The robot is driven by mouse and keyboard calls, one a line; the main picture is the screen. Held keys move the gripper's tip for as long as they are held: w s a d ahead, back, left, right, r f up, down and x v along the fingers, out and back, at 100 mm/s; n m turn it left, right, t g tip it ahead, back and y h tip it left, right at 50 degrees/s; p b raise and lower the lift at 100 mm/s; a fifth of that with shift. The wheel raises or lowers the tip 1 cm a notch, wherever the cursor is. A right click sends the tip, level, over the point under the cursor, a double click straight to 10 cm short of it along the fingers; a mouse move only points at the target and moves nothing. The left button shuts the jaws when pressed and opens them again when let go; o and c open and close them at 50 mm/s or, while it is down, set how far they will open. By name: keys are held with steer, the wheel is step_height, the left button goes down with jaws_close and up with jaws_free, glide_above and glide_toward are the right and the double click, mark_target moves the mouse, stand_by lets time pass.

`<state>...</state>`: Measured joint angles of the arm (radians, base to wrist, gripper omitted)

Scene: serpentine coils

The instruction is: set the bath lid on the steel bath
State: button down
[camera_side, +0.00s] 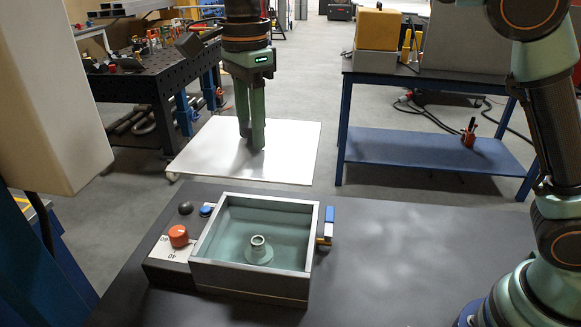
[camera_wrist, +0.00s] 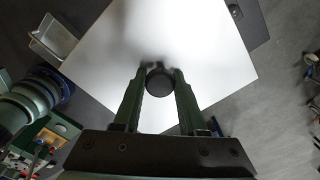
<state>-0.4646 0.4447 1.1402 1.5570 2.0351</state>
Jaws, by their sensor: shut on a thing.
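The bath lid (camera_side: 290,155) is a flat, pale, square plate with a dark round knob (camera_wrist: 160,84) at its middle. My gripper (camera_side: 251,147) points down and is shut on this knob, one finger on each side, as the wrist view (camera_wrist: 160,76) shows. The lid hangs roughly level in the air, behind and above the steel bath (camera_side: 250,283) in the side view, apart from it. The bath is an open square box with grey walls and greenish liquid. A small pale ringed fitting (camera_side: 259,250) stands inside it. The lid hides much of the wrist view.
A control panel with a red knob (camera_side: 178,236) and a blue button (camera_side: 206,210) adjoins the bath's left side. A blue and brass fitting (camera_side: 327,225) is on its right. The dark bench top (camera_side: 420,240) is clear farther right. Other work tables stand behind.

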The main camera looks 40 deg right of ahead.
step_height(320, 180, down, 18)
steer(key=shift+f, duration=0.1)
stand_by(0.4)
steer(key=shift+f, duration=0.25)
steer(key=shift+c, duration=2.3)
jaws_free()
